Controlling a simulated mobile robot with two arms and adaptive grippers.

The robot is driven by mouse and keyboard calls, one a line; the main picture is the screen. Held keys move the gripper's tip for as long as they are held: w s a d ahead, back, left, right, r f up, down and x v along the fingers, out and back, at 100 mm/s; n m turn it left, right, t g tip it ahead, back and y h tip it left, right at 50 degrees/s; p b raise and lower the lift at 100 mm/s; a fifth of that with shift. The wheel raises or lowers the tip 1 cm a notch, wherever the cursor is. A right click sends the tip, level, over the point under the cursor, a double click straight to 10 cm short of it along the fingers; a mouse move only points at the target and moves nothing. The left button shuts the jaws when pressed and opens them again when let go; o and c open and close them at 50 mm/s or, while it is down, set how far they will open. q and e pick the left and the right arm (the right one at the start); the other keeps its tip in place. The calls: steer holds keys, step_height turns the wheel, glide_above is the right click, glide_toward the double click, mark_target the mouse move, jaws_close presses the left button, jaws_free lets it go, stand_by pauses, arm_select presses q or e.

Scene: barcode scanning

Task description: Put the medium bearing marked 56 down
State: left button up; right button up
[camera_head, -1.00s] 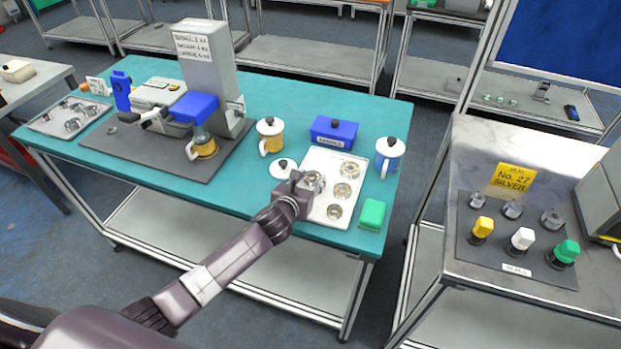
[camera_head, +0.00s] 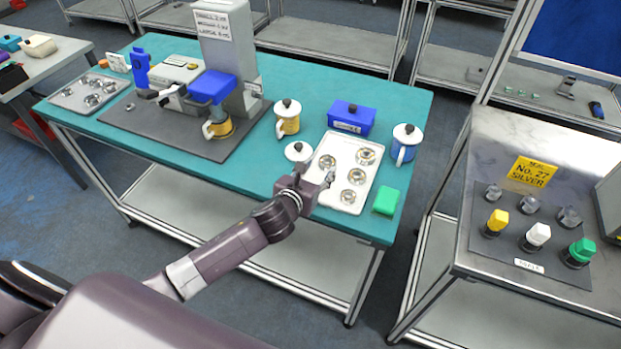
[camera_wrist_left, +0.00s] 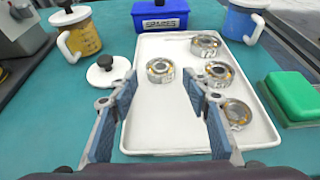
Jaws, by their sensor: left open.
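Several metal bearings rest on the white tray (camera_head: 336,186). One bearing (camera_head: 327,161) lies alone toward the tray's left side, and it shows in the wrist view (camera_wrist_left: 160,70). The others form a line on the right: a back one (camera_wrist_left: 206,45), a middle one (camera_wrist_left: 219,72) and a near one (camera_wrist_left: 235,113). I cannot read the number 56 on any of them. My left gripper (camera_head: 318,184) is open and empty over the tray's near left part. In the wrist view its fingers (camera_wrist_left: 160,110) are spread apart, with the lone bearing beyond them, clear of both.
A white lid (camera_head: 298,152) lies left of the tray. A yellow mug (camera_head: 287,120), a blue spares box (camera_head: 351,117) and a blue mug (camera_head: 405,145) stand behind or beside it. A green block (camera_head: 386,201) is at its right. The scanner station stands left on a grey mat (camera_head: 150,128).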

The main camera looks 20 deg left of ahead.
arm_select(q)
steer(key=v, duration=0.6)
stand_by(0.4)
